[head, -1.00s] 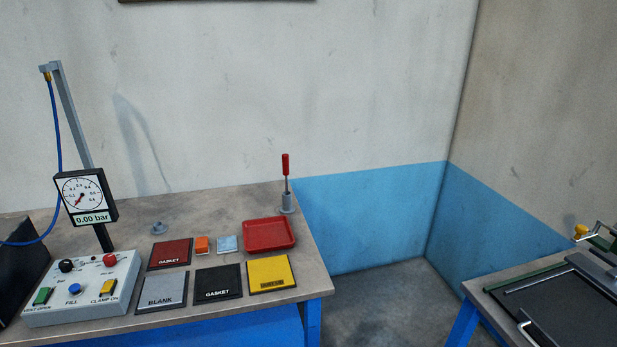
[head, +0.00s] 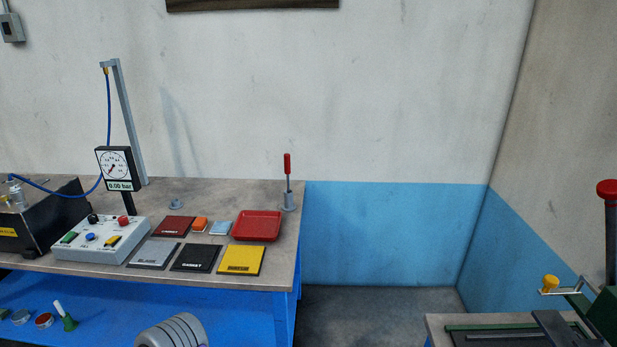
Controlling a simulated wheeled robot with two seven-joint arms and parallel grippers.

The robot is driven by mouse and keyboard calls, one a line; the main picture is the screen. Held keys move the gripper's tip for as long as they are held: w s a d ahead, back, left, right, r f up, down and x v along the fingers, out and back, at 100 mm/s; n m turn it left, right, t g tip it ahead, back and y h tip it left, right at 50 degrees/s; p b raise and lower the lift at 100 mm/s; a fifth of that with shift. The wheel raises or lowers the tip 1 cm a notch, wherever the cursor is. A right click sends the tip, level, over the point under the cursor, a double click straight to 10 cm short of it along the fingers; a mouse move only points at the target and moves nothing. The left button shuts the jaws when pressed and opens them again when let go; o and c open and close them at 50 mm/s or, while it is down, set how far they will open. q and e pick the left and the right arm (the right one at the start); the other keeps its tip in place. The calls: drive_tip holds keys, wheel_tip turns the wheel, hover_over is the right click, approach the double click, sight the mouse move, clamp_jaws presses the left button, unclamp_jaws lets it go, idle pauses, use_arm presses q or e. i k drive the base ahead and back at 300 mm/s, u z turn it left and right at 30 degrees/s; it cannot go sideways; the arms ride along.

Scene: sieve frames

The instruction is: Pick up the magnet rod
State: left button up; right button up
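A thin rod with a red handle (head: 287,164), which looks like the magnet rod, stands upright in a small grey holder (head: 289,202). The holder is at the back right corner of the workbench (head: 205,265). The rod's lower end is hidden inside the holder.
A red tray (head: 257,226) lies in front of the holder. Gasket plates, including a yellow one (head: 241,260), and a control box (head: 101,240) with a gauge (head: 117,168) stand further left. Open floor (head: 365,315) separates the bench from a second table (head: 437,330).

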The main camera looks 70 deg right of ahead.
sight(287, 166)
drive_tip(key=z, duration=1.9)
